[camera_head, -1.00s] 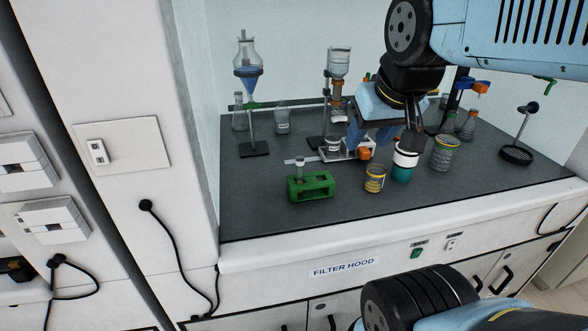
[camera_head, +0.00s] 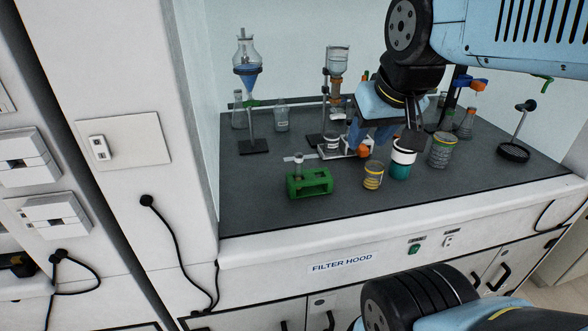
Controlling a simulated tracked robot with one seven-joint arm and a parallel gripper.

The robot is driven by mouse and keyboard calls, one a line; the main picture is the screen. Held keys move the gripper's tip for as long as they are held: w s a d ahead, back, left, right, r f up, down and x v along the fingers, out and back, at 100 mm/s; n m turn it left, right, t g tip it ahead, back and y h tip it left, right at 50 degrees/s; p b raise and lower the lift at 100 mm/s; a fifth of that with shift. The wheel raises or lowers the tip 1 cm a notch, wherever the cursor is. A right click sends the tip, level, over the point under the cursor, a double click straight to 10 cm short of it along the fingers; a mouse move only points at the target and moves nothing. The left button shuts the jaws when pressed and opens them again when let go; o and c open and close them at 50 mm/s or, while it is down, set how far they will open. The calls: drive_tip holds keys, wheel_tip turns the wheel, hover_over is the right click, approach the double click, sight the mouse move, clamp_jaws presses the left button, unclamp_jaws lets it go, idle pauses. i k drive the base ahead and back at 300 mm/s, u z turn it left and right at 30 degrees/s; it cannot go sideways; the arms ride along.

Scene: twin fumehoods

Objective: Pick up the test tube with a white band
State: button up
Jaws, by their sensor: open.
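A test tube (camera_head: 298,164) with a pale band near its top stands upright in a green rack (camera_head: 310,184) at the front left of the dark worktop. It is small, so its details are hard to make out. My gripper (camera_head: 384,150) hangs to the right of the rack and further back, above the worktop. Its blue fingers are apart, and I see nothing held between them. The gripper is well clear of the tube. My arm hides part of the worktop's back right.
A yellow-banded beaker (camera_head: 373,176), a white and teal jar (camera_head: 402,158) and a grey beaker (camera_head: 441,149) stand right of the rack. A stand with a blue funnel (camera_head: 247,80) is behind it. The worktop left of the rack is clear.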

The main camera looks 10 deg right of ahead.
sight(299, 158)
drive_tip(key=k, duration=0.45)
drive_tip(key=u, duration=0.9)
drive_tip(key=k, duration=1.2)
drive_tip(key=z, duration=0.9)
drive_tip(key=i, duration=1)
drive_tip(key=u, duration=0.05)
